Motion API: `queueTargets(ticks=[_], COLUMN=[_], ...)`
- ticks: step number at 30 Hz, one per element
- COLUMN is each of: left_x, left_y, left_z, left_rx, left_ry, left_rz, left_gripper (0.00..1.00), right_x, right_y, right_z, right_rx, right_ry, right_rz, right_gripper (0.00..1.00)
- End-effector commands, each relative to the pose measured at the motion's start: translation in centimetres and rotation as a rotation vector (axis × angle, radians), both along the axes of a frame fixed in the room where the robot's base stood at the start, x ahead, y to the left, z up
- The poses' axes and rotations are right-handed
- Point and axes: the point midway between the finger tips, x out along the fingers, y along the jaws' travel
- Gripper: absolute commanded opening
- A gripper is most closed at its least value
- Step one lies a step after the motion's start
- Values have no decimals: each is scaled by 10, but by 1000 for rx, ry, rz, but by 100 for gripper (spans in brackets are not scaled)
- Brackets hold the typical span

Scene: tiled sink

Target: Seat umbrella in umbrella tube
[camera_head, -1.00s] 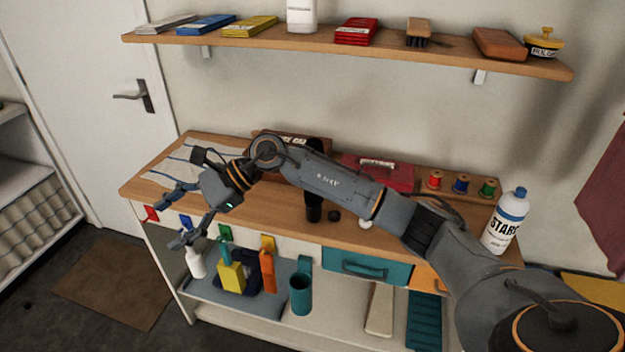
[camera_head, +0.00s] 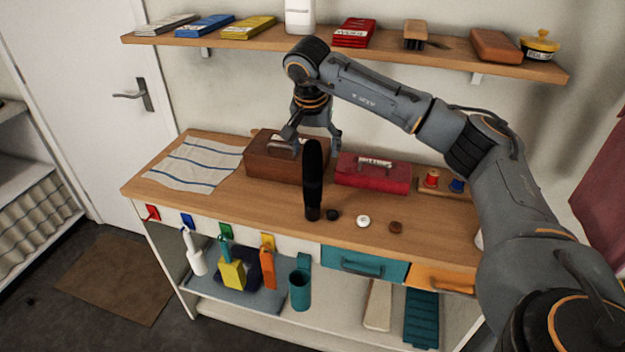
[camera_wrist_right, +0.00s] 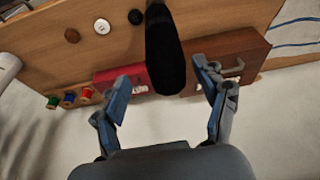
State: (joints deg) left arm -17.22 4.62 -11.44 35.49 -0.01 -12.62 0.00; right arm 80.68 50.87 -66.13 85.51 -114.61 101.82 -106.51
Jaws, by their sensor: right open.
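A black folded umbrella (camera_head: 313,182) stands upright on the wooden worktop near its front edge. A teal tube (camera_head: 300,290), which looks like the umbrella tube, hangs on the front of the bench below and holds nothing visible. My right gripper (camera_head: 314,146) is open, pointing down around the height of the umbrella's top, apparently just behind it. In the right wrist view the umbrella (camera_wrist_right: 166,50) reaches between the open fingers (camera_wrist_right: 158,75), with room on both sides. My left gripper is not in view.
A brown box (camera_head: 270,160) and a red box (camera_head: 372,175) stand behind the umbrella. Small round pieces, including a white one (camera_head: 363,221), lie to its right. A wall shelf (camera_head: 450,55) hangs above.

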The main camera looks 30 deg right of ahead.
Motion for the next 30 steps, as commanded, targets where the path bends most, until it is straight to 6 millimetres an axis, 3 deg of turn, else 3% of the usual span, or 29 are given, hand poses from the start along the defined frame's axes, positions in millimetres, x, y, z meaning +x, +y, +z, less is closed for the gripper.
queueTargets(ticks=[8, 16, 25, 30], left_x=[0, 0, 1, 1], left_y=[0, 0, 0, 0], left_z=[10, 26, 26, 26], left_rx=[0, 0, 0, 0], left_ry=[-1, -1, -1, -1], left_rz=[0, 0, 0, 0], left_gripper=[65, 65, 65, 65], right_x=[6, 19, 21, 21], right_y=[-3, -9, -10, -10], right_z=[-20, -56, -62, -62], right_rx=[2, 1, 2, 2], right_ry=[2, 2, -2, -2], right_rz=[-1, -1, 0, 0], right_gripper=[72, 72, 72, 40])
